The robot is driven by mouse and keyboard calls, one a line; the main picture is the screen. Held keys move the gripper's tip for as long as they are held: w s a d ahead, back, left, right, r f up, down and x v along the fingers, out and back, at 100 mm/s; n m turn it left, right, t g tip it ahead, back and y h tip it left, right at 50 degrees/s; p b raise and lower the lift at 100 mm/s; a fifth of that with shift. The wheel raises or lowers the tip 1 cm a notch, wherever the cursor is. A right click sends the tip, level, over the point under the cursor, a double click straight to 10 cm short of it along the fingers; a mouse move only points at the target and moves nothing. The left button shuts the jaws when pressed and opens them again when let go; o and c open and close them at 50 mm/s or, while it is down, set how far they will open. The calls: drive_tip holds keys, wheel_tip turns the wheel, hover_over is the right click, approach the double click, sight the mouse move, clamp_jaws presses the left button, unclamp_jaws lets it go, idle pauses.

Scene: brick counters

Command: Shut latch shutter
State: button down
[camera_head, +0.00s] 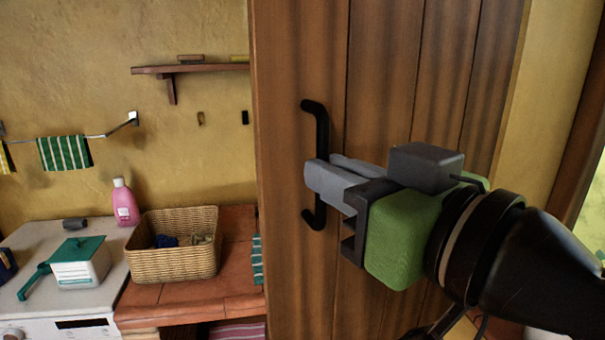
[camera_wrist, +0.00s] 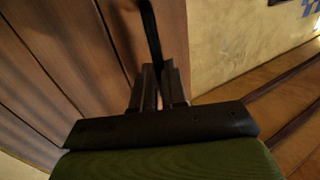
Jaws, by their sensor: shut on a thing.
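The shutter (camera_head: 387,75) is a tall panel of brown wooden planks, standing open into the room in the head view. A black bar handle (camera_head: 316,125) is fixed upright near its left edge. My gripper (camera_head: 318,178) is shut on the handle around its middle; the fingers hide that part of the bar. In the wrist view the shutter (camera_wrist: 60,50) fills the left side, and the handle (camera_wrist: 150,35) runs down between the fingers of my gripper (camera_wrist: 158,75). I cannot see a latch.
Left of the shutter, a wicker basket (camera_head: 172,262) stands on a tiled counter (camera_head: 240,235). A pink bottle (camera_head: 124,203) and a white box with a green lid (camera_head: 80,265) stand on a white appliance (camera_head: 35,235). A small shelf (camera_head: 190,69) hangs above.

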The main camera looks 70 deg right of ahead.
drive_tip(key=c, duration=1.2)
unclamp_jaws()
drive_tip(key=shift+o, duration=0.2)
drive_tip(key=p+v, duration=0.2)
drive_tip(key=v, duration=1.3)
drive_tip(key=shift+s+a, duration=0.15)
drive_tip(key=shift+s, duration=0.15)
